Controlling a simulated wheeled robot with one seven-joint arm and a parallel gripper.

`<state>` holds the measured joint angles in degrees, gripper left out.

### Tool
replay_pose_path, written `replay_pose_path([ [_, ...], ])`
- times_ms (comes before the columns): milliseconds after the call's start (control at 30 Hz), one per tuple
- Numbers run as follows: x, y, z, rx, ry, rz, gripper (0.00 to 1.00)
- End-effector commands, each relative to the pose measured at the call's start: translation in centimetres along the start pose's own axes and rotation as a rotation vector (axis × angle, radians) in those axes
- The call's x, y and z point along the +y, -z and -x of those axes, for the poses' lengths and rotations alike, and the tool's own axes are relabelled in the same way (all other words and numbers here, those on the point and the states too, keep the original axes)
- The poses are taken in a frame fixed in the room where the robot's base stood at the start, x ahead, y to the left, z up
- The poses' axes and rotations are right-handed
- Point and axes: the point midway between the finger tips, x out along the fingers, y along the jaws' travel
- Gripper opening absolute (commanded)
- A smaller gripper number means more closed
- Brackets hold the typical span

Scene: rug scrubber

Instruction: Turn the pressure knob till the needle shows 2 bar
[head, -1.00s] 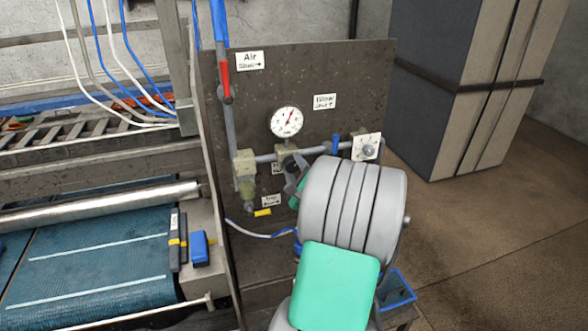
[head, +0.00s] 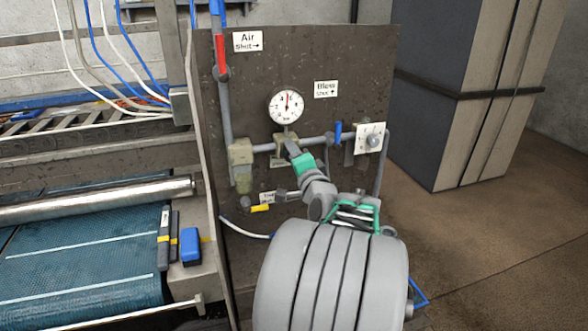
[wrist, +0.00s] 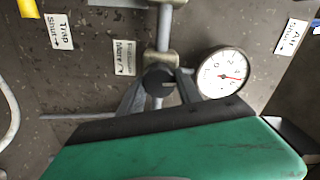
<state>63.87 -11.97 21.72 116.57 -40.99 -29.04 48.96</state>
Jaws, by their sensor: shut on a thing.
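The pressure gauge (head: 287,105) has a round white dial and a red needle that points about straight up in the head view. It also shows in the wrist view (wrist: 221,74), turned sideways; its digits are too small to read surely. The dark pressure knob (wrist: 158,82) sits on the regulator below the gauge. My gripper (head: 291,148) reaches the regulator from the lower right. In the wrist view its fingers lie on both sides of the knob and are shut on it. In the head view my gripper hides the knob.
A pipe runs across the dark panel (head: 340,50), with a blue lever (head: 338,132) and a white plate with a round knob (head: 371,139) to the right. A yellow-handled valve (head: 260,208) is below. The conveyor (head: 80,260) stands left; floor is clear at right.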

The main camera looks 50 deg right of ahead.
Motion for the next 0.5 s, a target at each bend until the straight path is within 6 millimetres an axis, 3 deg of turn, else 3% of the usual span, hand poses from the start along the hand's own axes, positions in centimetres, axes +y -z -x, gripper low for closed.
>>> replay_pose_path([
  [33,0.78,-0.31,0.01,0.000,0.002,0.046,0.01],
  [500,0.71,-0.38,0.00,0.000,0.002,0.491,0.01],
])
